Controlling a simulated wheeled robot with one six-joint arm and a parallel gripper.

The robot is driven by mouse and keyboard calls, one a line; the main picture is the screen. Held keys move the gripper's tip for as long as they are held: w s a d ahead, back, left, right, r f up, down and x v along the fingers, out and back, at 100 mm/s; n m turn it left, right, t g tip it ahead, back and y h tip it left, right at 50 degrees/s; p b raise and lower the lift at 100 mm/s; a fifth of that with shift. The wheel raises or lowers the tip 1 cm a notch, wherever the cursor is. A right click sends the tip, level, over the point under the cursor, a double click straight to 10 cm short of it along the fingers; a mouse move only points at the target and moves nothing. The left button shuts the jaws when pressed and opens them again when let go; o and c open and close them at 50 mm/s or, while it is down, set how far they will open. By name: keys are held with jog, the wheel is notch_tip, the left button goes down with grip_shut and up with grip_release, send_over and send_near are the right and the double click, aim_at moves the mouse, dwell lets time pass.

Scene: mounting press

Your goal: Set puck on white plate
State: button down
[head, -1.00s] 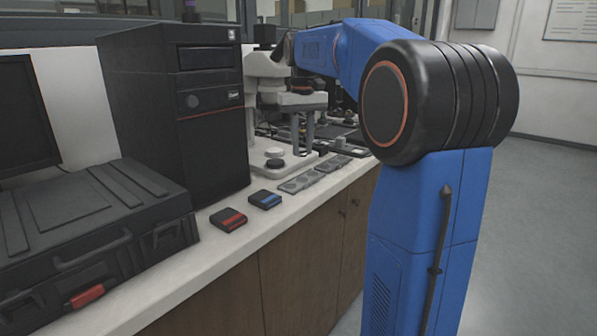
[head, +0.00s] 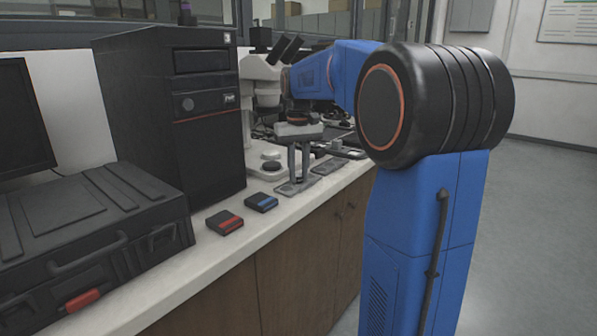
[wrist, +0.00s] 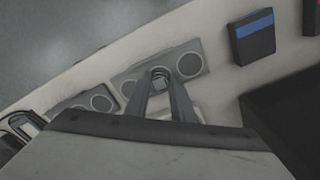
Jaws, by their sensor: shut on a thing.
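My gripper (head: 293,182) points down over the grey plates on the bench, in front of the microscope. In the wrist view its two fingers (wrist: 160,76) are closed around a small, pale, rounded thing, which looks like the puck (wrist: 160,71). The fingers hide most of it. The fingertips are over the nearest grey plate (wrist: 207,47), between two round spots; contact cannot be told. A white flat base (head: 252,166) lies under the microscope, with a dark disc on it; I cannot tell whether this is the white plate.
A red-striped box (head: 225,222) and a blue-striped box (head: 261,203) lie left of the plates. A black computer tower (head: 175,115) and a black case (head: 90,230) fill the left of the bench. The microscope (head: 262,75) stands close behind my gripper.

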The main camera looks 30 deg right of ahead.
aim_at(298, 176)
jog(key=c, duration=1.5)
grip_release()
jog(key=shift+f, duration=0.1)
notch_tip(298, 176, up, 12)
jog(key=shift+r, duration=0.15)
jog(key=s+a+f+n+t, duration=0.1)
jog(key=s+a+f, duration=0.4)
jog(key=s+f, duration=0.3)
jog(key=s+a+f+n+t, duration=0.1)
jog(key=s+a+f+t, duration=0.1)
jog(key=s+a+f, duration=0.3)
jog(key=s+a+f+t, duration=0.1)
jog(key=s+a+f, duration=0.4)
jog(key=s+f, duration=0.7)
jog(key=shift+s+a+f+n+t, duration=0.1)
jog(key=shift+s+f+n+t, duration=0.05)
jog(key=shift+s, duration=0.65)
jog(key=shift+s+a+f+n+t, duration=0.1)
jog(key=shift+s+a, duration=0.05)
jog(key=shift+s, duration=0.7)
jog(key=shift+s+a+f+n+t, duration=0.1)
jog(key=shift+s+f+n+t, duration=0.05)
jog(key=shift+s, duration=0.65)
